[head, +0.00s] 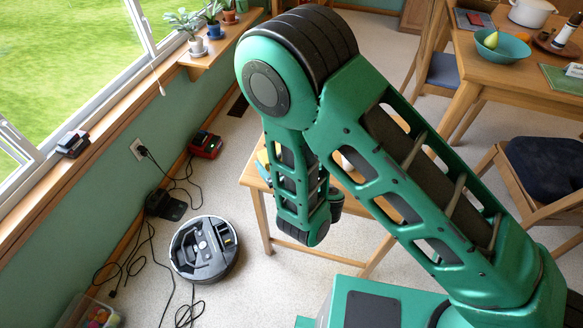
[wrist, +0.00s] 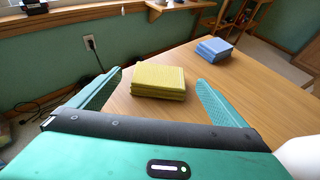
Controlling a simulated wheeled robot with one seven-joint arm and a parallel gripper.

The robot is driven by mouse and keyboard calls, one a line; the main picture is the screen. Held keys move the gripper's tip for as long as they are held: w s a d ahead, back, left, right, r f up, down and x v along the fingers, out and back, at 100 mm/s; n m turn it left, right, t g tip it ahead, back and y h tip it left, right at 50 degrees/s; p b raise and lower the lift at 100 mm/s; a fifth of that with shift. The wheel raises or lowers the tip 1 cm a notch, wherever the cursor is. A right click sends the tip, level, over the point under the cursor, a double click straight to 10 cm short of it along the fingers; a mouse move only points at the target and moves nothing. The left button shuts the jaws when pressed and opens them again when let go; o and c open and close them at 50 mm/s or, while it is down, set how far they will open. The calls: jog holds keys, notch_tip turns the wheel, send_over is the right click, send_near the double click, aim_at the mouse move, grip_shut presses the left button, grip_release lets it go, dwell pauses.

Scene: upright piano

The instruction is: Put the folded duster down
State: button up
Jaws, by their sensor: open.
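A yellow folded cloth (wrist: 158,82), which looks like the folded duster, lies as a neat flat stack on the wooden table (wrist: 225,85). My gripper (wrist: 160,76) is open, with one green finger to the left of the yellow cloth and one to the right. Clear gaps show between the cloth and both fingers, and nothing is held. In the head view my arm hides the gripper and most of this table (head: 258,207).
A blue folded stack (wrist: 214,49) lies farther back on the same table. A white rounded thing (wrist: 300,157) is at the lower right of the wrist view. A robot vacuum (head: 204,249) and cables lie on the floor by the wall. Bare tabletop surrounds the yellow cloth.

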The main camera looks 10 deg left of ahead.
jog(key=shift+v, duration=2.3)
jog(key=shift+s+d, duration=0.2)
jog(key=shift+s, duration=0.2)
jog(key=shift+s+d+r, duration=0.35)
jog(key=shift+s, duration=0.05)
